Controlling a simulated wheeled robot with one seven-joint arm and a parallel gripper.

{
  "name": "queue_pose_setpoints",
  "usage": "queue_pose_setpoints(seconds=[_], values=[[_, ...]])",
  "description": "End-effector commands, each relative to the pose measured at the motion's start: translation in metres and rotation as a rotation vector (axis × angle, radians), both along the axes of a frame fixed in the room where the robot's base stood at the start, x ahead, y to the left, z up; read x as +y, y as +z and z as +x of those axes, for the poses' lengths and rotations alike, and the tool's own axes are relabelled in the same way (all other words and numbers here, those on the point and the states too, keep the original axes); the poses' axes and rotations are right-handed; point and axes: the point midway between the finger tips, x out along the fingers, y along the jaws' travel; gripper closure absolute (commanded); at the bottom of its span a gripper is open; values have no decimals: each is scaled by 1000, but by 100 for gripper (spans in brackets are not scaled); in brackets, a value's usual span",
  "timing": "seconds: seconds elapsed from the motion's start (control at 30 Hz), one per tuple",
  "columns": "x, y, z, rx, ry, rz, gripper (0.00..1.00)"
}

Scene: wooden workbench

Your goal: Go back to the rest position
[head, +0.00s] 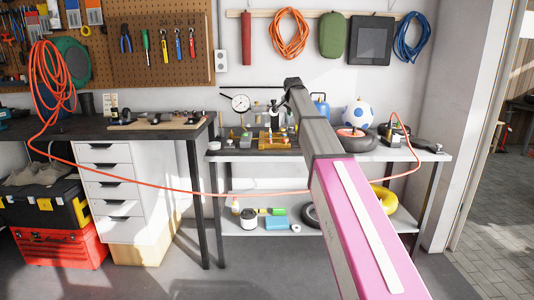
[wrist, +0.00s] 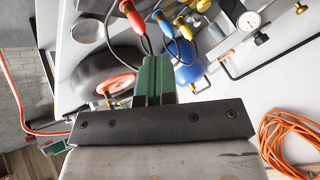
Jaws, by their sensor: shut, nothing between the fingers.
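My gripper (wrist: 155,62) shows in the wrist view as two green fingers pressed together, shut and empty. In the head view my arm reaches forward from the lower right to above the white shelf unit (head: 437,155). Its far end is dark and lies in front of the wall, and the fingers are hard to make out there. In the wrist view the fingers point toward a blue canister (wrist: 188,74) and a black tyre with a red hub (wrist: 100,75). I cannot tell how far apart they are.
A dark workbench (head: 160,131) stands left, with white drawers (head: 103,172) below. An orange cable (head: 150,184) hangs across to the shelf, passing near my arm. A dial gauge (head: 240,103) and a blue-white ball (head: 359,113) stand behind. Open floor (head: 170,278) lies in front.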

Motion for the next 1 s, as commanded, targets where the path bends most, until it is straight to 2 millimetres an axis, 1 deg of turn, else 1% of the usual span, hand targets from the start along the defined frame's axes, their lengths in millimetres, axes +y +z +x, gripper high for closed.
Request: queue_pose_setpoints(seconds=[0.03,0.13,0.27,0.37,0.47,0.5,0.57,0.6,0.67,0.7,0.77,0.8,0.87,0.9,0.97,1.0], values=[[-1,-10,-6,9,6,-5,100],[-4,-31,-15,29,24,-19,100],[-9,-64,-31,61,53,-39,100],[-13,-96,-48,92,82,-58,100],[-19,-135,-71,132,120,-82,100],[-22,-155,-83,154,139,-92,100],[-26,-185,-104,187,171,-110,100],[-29,-204,-117,208,193,-122,100],[-33,-232,-139,241,226,-136,100],[-36,-250,-153,263,250,-145,100],[-39,-276,-176,295,285,-159,100],[-42,-292,-191,316,308,-167,100],[-45,-316,-215,347,344,-178,100],[-48,-331,-231,367,368,-184,100],[-51,-353,-256,399,405,-194,100],[-53,-367,-273,419,429,-199,100]])
